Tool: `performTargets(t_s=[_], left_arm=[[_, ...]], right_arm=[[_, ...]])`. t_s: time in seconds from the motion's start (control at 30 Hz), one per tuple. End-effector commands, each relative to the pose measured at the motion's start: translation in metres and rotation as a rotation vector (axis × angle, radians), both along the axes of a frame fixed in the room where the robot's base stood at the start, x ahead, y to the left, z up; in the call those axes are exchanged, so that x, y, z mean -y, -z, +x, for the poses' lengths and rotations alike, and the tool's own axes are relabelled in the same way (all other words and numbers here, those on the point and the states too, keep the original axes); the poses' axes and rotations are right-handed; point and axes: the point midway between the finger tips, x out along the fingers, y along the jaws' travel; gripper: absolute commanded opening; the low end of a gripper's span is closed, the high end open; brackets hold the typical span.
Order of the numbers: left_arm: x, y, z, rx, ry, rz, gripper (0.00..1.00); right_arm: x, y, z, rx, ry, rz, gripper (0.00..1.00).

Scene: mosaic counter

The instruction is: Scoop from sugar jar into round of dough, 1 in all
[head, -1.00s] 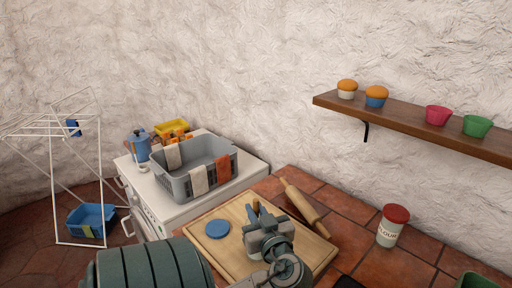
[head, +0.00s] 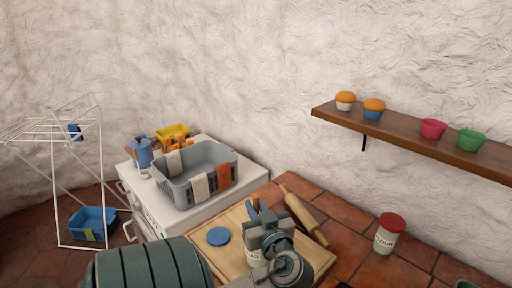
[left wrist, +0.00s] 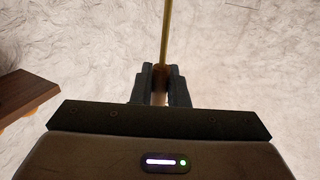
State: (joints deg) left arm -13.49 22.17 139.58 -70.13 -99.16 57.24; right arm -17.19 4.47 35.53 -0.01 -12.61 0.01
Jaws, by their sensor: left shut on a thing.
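My left gripper (head: 262,217) is above the wooden board, over the sugar jar (head: 254,259). The jar is white with "AR" showing on its label; my gripper and wrist hide most of it. In the left wrist view the gripper (left wrist: 160,88) is shut on the brown handle of a thin golden-shafted utensil (left wrist: 165,35), likely the scoop. Its far end is out of frame. A bit of brown handle (head: 256,203) shows above the fingers in the head view. I see no round of dough; my arm covers part of the board. My right gripper is not in view.
A blue disc (head: 218,236) lies on the board (head: 232,262). A rolling pin (head: 302,216) lies behind it at the right. A red-lidded flour jar (head: 389,235) stands on the tiled counter. A grey basket (head: 207,175) sits on the white appliance at the left. A shelf (head: 410,138) is above.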

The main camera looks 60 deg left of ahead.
Motion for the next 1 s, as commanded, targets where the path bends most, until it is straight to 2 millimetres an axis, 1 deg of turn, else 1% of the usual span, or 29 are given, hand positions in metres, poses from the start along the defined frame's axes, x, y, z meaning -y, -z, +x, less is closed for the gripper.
performTargets(t_s=[0.03,0.7,1.0], left_arm=[[0.0,-0.008,0.0,0.001,0.0,0.001,0.0],[0.0,-0.061,0.0,0.002,0.001,0.001,0.0],[0.0,-0.061,0.0,0.001,0.001,0.001,0.0]], right_arm=[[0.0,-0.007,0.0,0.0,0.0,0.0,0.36],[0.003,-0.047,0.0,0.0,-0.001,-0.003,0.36],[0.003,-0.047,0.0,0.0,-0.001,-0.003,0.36]])
